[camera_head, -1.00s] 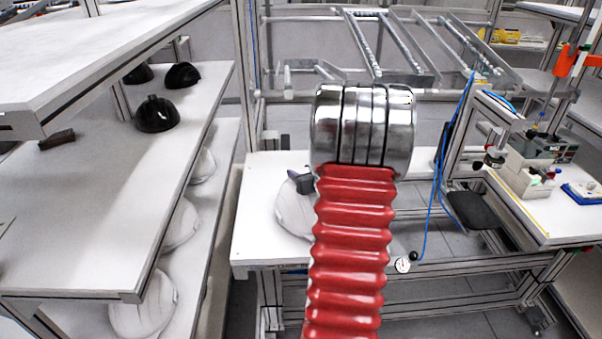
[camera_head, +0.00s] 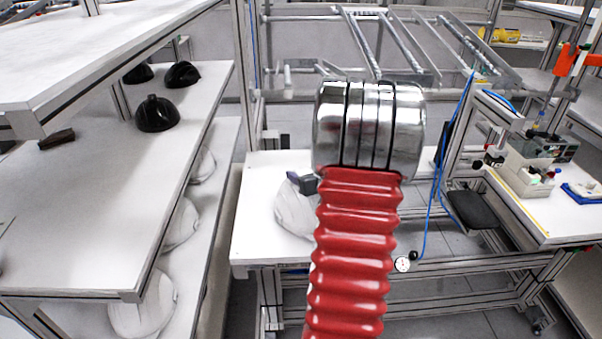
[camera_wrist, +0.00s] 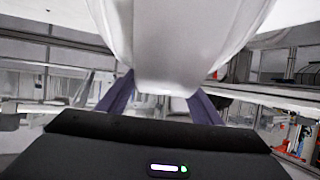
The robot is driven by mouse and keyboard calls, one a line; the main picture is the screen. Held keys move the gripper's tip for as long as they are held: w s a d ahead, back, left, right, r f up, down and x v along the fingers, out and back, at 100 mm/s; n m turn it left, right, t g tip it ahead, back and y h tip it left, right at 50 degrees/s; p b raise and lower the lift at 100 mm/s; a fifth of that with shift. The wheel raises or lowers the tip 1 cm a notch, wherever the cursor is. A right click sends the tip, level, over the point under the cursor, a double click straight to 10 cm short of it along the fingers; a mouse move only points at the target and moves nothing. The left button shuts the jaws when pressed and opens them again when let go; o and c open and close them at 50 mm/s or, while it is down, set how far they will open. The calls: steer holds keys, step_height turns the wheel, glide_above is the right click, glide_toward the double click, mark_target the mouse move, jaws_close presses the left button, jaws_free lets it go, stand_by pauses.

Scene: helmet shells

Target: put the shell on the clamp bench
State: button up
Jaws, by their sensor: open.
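The white shell (camera_head: 291,212) is at the left part of the white-topped bench (camera_head: 262,238) in the head view, partly hidden behind my arm. This bench seems to be the clamp bench. In the wrist view the shell (camera_wrist: 190,45) fills the upper middle, pale and smooth. My gripper (camera_wrist: 162,86) is open, with one purple finger on each side of the shell's lower end; whether they touch it I cannot tell. In the head view only a small dark part of my gripper (camera_head: 304,184) shows at the shell's upper right.
Shelves at left hold black shells (camera_head: 156,114) above and white shells (camera_head: 146,303) on a lower level. A metal frame (camera_head: 400,45) stands over the back of the bench. A blue hose (camera_head: 436,190) and a gauge (camera_head: 402,264) are at right. A side table (camera_head: 560,225) carries small gear.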

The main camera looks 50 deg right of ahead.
steer(key=v, duration=1)
steer(key=shift+w, duration=0.1)
stand_by(0.6)
steer(key=shift+w+a+r, duration=0.1)
steer(key=shift+w+r, duration=0.05)
steer(key=shift+r, duration=0.05)
steer(key=w+a+r+n+g, duration=0.1)
steer(key=w+a+r+g, duration=0.2)
steer(key=a, duration=0.6)
steer(key=w+a+r, duration=0.3)
steer(key=a+r, duration=0.2)
steer(key=a, duration=0.3)
steer(key=s+a+n+g+y, duration=0.1)
steer(key=s+a, duration=0.3)
steer(key=a, duration=0.5)
steer(key=s+a+n+g+y, duration=0.1)
steer(key=s+a+y, duration=0.2)
steer(key=a, duration=0.7)
steer(key=s+a+n+g+y, duration=0.1)
steer(key=s+a+n+y, duration=0.1)
steer(key=s+a, duration=0.3)
steer(key=a, duration=0.4)
steer(key=shift+s+a+f+g, duration=0.25)
steer(key=shift+f+g, duration=0.05)
steer(key=shift+f, duration=0.05)
steer(key=shift+c, duration=0.4)
